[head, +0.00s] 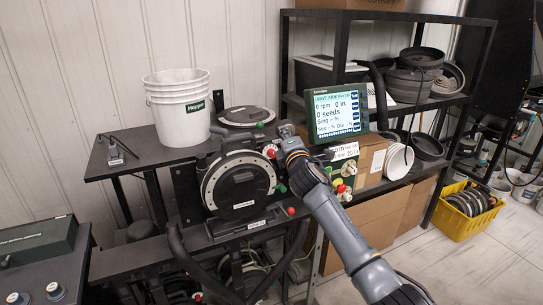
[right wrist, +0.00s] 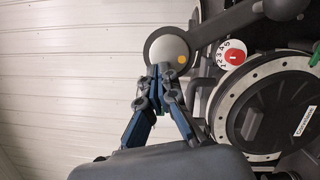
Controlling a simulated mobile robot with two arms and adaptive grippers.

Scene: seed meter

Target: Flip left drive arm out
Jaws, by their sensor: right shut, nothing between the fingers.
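The seed meter (head: 238,184) stands on the black bench with a round black cover and pale ring; it also fills the right of the right wrist view (right wrist: 270,110). A grey drive arm (right wrist: 225,22) with a round end disc (right wrist: 168,50) and a small orange dot crosses the top of the right wrist view. My right gripper (right wrist: 158,88) is shut and empty, its fingertips at the lower edge of the disc; contact is unclear. In the head view, my right gripper (head: 288,140) is beside the meter's upper right and partly hides the arm's end. My left gripper is not seen.
A red-and-white numbered dial (right wrist: 232,54) sits between the disc and the meter. A monitor (head: 337,112) headed DRIVE ARM shows 0 rpm and 0 seeds. A white bucket (head: 178,108) stands left of the meter. A shelf with bowls (head: 415,80) is at right.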

